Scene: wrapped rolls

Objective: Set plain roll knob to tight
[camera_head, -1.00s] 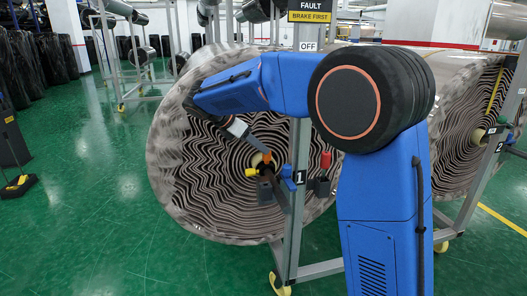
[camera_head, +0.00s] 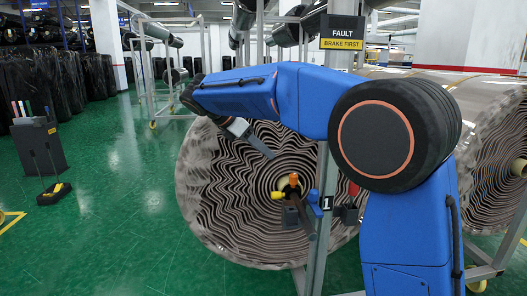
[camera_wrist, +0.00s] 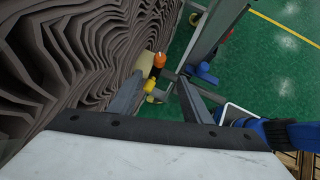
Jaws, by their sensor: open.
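The near roll (camera_head: 225,205), grey-brown with wavy layered ends, hangs on a metal stand marked 1. At its core are an orange knob (camera_head: 293,180), a yellow knob (camera_head: 278,195) and a blue handle (camera_head: 314,203). A red part (camera_head: 353,189) shows right of the post. My gripper (camera_head: 262,146) is open, up and left of these knobs, beside the roll's face. In the wrist view, the orange knob (camera_wrist: 160,60) and yellow knob (camera_wrist: 149,86) show beyond and between its spread fingers (camera_wrist: 160,92). It appears empty. I cannot tell which roll is the plain one.
A second roll (camera_head: 490,180) stands at the right, partly behind my arm. The stand's post (camera_head: 322,215) rises beside the knobs, under a FAULT / BRAKE FIRST sign (camera_head: 342,32). A dark marker holder (camera_head: 40,150) stands at left.

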